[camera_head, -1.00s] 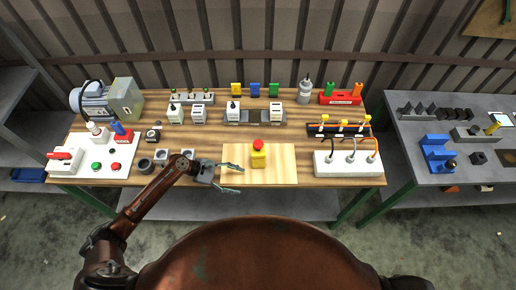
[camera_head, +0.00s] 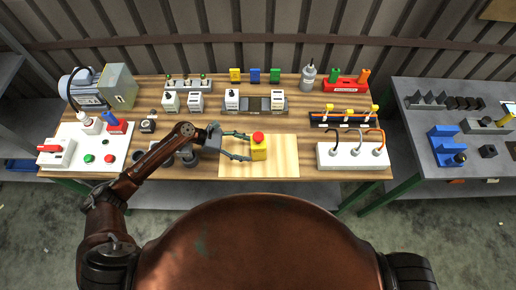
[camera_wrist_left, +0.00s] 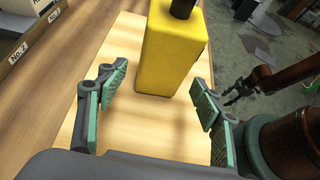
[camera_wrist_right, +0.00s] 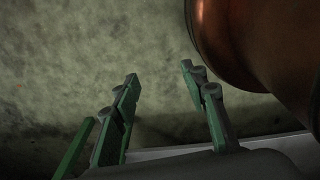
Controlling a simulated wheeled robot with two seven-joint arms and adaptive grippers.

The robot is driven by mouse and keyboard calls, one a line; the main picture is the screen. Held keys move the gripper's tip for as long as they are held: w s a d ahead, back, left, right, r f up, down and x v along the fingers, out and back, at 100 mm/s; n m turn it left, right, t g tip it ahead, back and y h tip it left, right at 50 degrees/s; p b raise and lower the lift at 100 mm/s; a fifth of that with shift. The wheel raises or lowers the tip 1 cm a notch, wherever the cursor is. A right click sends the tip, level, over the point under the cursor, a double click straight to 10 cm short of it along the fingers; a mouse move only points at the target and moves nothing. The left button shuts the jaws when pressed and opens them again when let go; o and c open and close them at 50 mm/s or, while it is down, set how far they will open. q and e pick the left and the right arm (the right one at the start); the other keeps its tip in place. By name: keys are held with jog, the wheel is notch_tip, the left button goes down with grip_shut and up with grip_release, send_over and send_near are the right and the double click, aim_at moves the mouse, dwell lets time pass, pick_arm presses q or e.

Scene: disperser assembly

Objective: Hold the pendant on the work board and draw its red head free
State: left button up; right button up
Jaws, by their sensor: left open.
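The yellow pendant (camera_head: 259,152) stands upright on the pale wooden work board (camera_head: 285,170), its red head (camera_head: 258,137) on top. In the left wrist view the yellow pendant body (camera_wrist_left: 172,50) stands just ahead of and between the fingertips, with a dark stem (camera_wrist_left: 182,8) above it; the red head is out of that frame. My left gripper (camera_head: 249,146) is open at the pendant's left side, and its open fingers (camera_wrist_left: 158,80) show no clear contact. My right gripper (camera_wrist_right: 160,74) is open and empty over the floor, away from the board.
The white panel with buttons (camera_head: 90,145) is at the left, and grey cups (camera_head: 187,157) stand near my left arm. A white block with cables (camera_head: 352,156) is right of the board. Labelled boxes (camera_head: 232,100) stand behind. The board right of the pendant is clear.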

pick_arm(q)
jog(key=x, duration=0.3)
jog(key=shift+d+p, duration=0.25)
jog(key=shift+p, duration=0.1)
jog(key=shift+x, duration=0.85)
jog(key=shift+c, duration=0.2)
jog(key=c, duration=1.5)
